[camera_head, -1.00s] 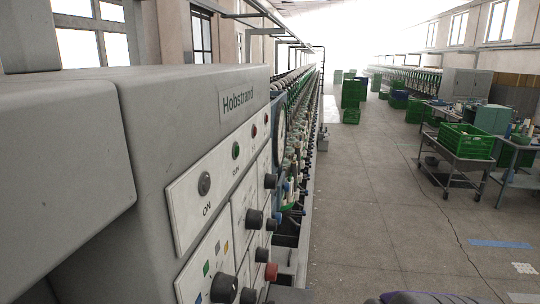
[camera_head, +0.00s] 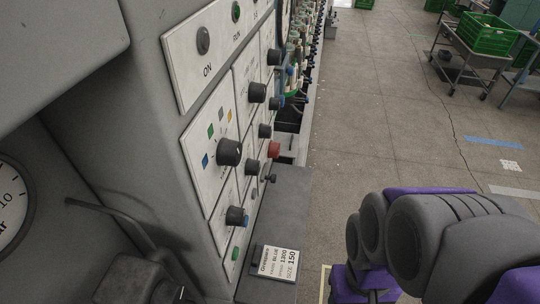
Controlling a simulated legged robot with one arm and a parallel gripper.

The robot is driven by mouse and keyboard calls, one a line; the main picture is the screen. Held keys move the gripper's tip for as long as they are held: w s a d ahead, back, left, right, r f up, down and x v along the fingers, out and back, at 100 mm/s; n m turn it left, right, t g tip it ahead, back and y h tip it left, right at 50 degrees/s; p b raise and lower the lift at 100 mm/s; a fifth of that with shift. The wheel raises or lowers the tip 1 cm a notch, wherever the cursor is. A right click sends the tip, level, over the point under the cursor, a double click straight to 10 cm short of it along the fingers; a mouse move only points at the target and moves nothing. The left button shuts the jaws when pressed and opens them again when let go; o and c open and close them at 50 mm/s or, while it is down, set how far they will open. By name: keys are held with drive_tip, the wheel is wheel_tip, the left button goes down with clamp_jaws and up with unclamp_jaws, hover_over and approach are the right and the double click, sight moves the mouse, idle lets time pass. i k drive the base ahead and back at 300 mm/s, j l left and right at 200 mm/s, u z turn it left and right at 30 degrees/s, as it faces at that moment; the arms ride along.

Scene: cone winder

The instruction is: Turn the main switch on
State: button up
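The grey machine cabinet (camera_head: 85,135) fills the left and carries white control panels on its right face. A grey round lamp or button (camera_head: 203,40) sits above the word ON. A smaller black knob (camera_head: 236,216) with a blue part sits lower, above a green button (camera_head: 235,253). No label that I can read names the main switch. My purple and grey arm links are at the lower right, apart from the panels. My gripper's fingertips do not show.
More black knobs and a red knob (camera_head: 274,149) stick out on the right-hand panels. A grey ledge (camera_head: 283,205) with a label card (camera_head: 277,262) juts out below. A gauge (camera_head: 12,205) and a grey lever-like bar (camera_head: 110,212) are at lower left. Open floor (camera_head: 385,115) lies right.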

sight(273, 151)
drive_tip(key=u, duration=0.5)
drive_tip(key=i+l+u, duration=0.1)
drive_tip(key=l, duration=0.2)
drive_tip(key=i+l+u, duration=0.1)
drive_tip(key=l, duration=0.2)
drive_tip(key=i+l+u, duration=0.15)
drive_tip(key=l, duration=0.15)
